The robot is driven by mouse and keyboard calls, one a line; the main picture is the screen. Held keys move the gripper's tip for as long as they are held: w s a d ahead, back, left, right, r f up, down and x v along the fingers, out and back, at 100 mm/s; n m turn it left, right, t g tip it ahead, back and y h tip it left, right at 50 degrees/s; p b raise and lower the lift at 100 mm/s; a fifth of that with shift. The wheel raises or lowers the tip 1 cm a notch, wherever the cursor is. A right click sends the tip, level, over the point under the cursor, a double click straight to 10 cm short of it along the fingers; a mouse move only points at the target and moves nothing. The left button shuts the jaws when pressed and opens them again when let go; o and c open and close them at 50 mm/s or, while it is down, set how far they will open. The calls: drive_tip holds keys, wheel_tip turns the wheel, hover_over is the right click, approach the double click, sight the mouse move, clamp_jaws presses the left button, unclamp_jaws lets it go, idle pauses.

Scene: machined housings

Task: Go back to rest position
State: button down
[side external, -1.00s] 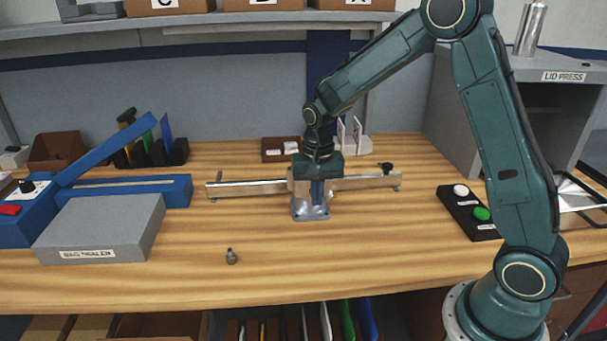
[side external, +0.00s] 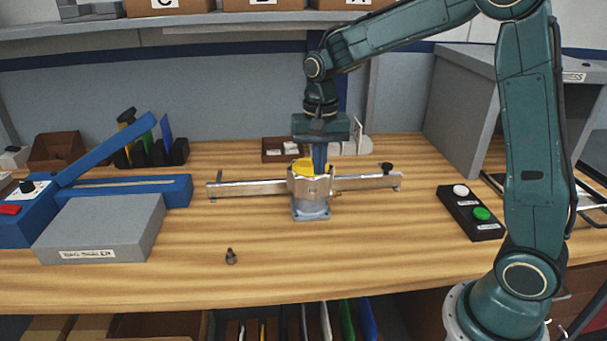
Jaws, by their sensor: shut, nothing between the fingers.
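My gripper (side external: 319,168) points straight down just above the machined housing (side external: 311,198) in the middle of the bench. It is shut and holds nothing. Its blue fingers stand in front of or at the top of the housing; I cannot tell whether the tips are still inside the opening. A yellow part (side external: 303,166) shows at the housing's top, beside the fingers and partly hidden by them. The housing is silver, stands upright, and sits at the metal rail fixture (side external: 245,188).
A small grey fitting (side external: 231,256) stands on the open bench in front. The blue bag sealer (side external: 100,252) is at left. A button box (side external: 470,212) and the grey lid press cabinet (side external: 462,110) are at right. A brown tray (side external: 279,151) lies behind the housing.

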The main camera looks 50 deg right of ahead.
drive_tip(key=shift+r, duration=0.1)
drive_tip(key=s+a+r+n+t, duration=0.1)
drive_tip(key=s+r+n, duration=0.3)
drive_tip(key=s, duration=0.7)
drive_tip(key=s+a+r+n+t, duration=0.2)
drive_tip(key=s+r+n+t, duration=0.2)
drive_tip(key=s, duration=0.8)
drive_tip(key=shift+a+n+t, duration=0.2)
drive_tip(key=shift+n+t, duration=0.1)
drive_tip(key=shift+n, duration=0.2)
